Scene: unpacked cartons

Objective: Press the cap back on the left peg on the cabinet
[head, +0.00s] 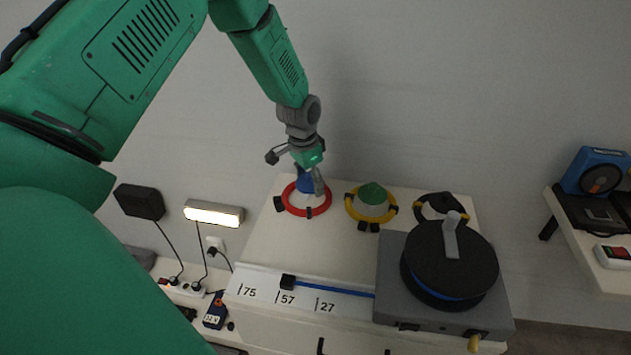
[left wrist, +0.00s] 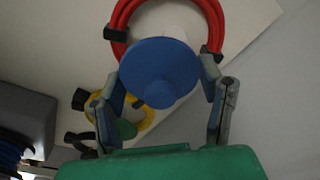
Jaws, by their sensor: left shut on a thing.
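My left gripper (head: 308,178) is over the left end of the cabinet (head: 257,245), pointing down. It is shut on the blue cap (head: 304,186). In the left wrist view the round blue cap (left wrist: 160,68) sits between the two fingers (left wrist: 166,88). The red cable coil (head: 290,207) lies around the left peg. A small pale part of the left peg (left wrist: 181,36) shows behind the cap in the wrist view. The cap hides most of the peg, so I cannot tell whether they touch. My right gripper is not in view.
A green-capped peg (head: 372,194) with a yellow coil (head: 350,206) stands to the right. Beyond it is a black-and-yellow coil (head: 440,205). A large black reel (head: 450,275) sits on a grey box at the cabinet's front right. A blue strip (head: 335,288) runs along the front.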

